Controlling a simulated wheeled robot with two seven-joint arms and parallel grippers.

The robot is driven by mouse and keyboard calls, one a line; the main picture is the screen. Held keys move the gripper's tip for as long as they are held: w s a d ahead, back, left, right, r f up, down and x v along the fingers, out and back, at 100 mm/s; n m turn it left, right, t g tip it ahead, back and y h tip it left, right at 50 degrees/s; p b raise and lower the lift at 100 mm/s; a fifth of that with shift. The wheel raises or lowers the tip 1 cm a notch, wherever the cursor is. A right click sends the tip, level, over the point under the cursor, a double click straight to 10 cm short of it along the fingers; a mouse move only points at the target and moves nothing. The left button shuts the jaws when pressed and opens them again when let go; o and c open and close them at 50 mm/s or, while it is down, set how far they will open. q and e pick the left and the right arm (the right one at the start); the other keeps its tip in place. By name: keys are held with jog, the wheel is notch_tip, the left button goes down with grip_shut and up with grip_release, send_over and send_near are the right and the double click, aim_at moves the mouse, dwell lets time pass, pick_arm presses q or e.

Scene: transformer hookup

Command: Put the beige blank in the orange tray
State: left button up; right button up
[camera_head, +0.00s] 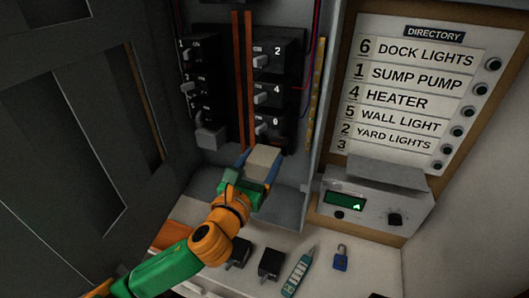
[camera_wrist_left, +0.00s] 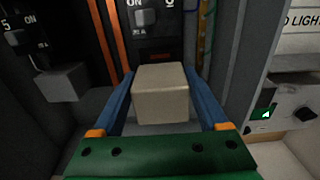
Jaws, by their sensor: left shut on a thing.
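The beige blank (camera_head: 263,160) is a small block held between the blue fingers of my left gripper (camera_head: 261,165), in front of the open breaker panel just below the right breaker column. In the left wrist view the blank (camera_wrist_left: 161,92) sits between both fingers (camera_wrist_left: 164,98), which are shut on it. The orange tray (camera_head: 172,236) lies on the shelf at the lower left, below and left of the gripper. My left arm hides part of the tray. My right gripper is not in view.
Black breakers (camera_head: 268,95) line the panel, with a grey block (camera_head: 210,137) below the left column. A black breaker (camera_head: 271,264), a teal tester (camera_head: 299,271) and a blue padlock (camera_head: 341,258) lie on the shelf. A grey door (camera_head: 60,130) stands at left, a directory board (camera_head: 415,90) at right.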

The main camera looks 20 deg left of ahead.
pick_arm(q)
jog(key=shift+s, duration=1.3)
